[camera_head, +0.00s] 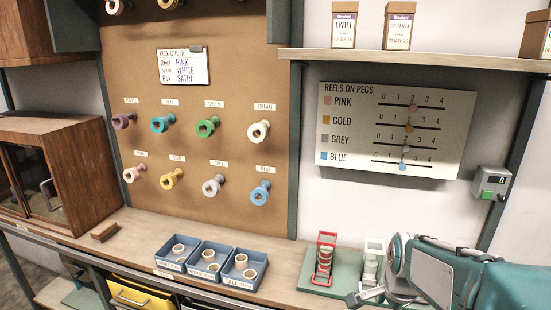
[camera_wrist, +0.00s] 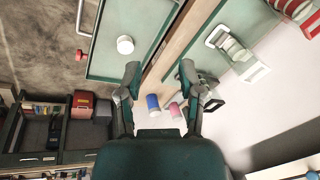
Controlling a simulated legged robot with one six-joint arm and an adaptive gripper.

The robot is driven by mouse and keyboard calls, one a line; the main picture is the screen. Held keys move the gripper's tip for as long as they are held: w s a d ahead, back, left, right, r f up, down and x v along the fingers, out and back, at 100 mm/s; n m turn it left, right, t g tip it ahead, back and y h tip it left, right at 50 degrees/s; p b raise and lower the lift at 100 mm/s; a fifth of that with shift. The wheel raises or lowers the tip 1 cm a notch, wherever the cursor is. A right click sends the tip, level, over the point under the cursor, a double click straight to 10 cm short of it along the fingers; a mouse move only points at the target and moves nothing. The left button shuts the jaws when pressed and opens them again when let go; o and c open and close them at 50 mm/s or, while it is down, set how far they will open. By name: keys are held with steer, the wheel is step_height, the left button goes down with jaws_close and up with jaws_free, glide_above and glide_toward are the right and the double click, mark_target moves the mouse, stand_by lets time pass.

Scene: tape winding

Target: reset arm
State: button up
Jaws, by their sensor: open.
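My gripper (camera_wrist: 160,76) is open in the wrist view, its two dark fingers spread apart with nothing held between them. A blue spool-like piece (camera_wrist: 152,101) and a pink one (camera_wrist: 174,109) show beyond and below the fingertips, apart from them as far as I can see. In the head view my teal arm (camera_head: 450,270) is folded low at the right, in front of the bench, and covers part of its right end.
A green base (camera_head: 316,283) carries a red holder with stacked rings (camera_head: 324,258) and a white holder (camera_head: 373,262), close to my arm. Blue bins (camera_head: 212,284) with rings stand left. Pegs with coloured reels (camera_head: 208,126) and a shelf (camera_head: 420,61) are above.

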steer(key=s+a+r+n+t, duration=0.1)
steer(key=s+a+r+n, duration=0.2)
steer(key=s+n, duration=0.4)
steer(key=s+a+r+n+t, duration=0.1)
steer(key=s+a+r+n, duration=0.3)
steer(key=s+n, duration=0.3)
steer(key=shift+s+a+n+t+y, duration=0.3)
steer(key=shift+s+n, duration=0.1)
steer(key=shift+s, duration=0.4)
